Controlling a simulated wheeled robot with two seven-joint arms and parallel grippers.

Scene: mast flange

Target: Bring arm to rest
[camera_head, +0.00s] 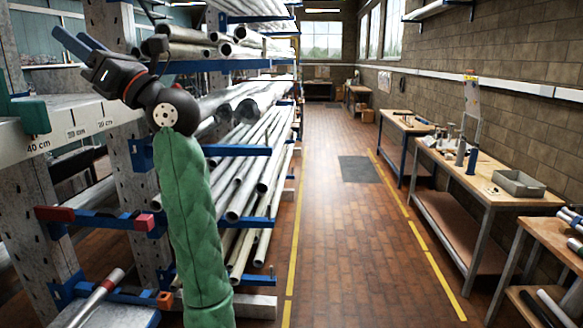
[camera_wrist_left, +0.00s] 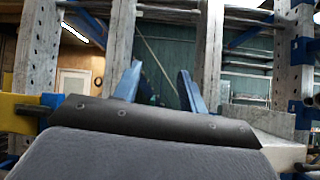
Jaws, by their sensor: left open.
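My left gripper (camera_head: 76,42) is raised at the upper left of the head view, at the end of my green-sleeved left arm. Its two blue fingers are apart, with nothing between them. In the left wrist view the blue fingers (camera_wrist_left: 157,88) also stand apart, with only the rack posts and a dark green wall behind. The gripper is close to the grey rack posts (camera_head: 108,40). My right gripper is in neither view.
A metal rack with blue arms (camera_head: 235,150) holds several long pipes (camera_head: 262,165) beside my left arm. A concrete-like beam with cm marks (camera_head: 75,125) lies at the left. Workbenches (camera_head: 480,185) line the right wall.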

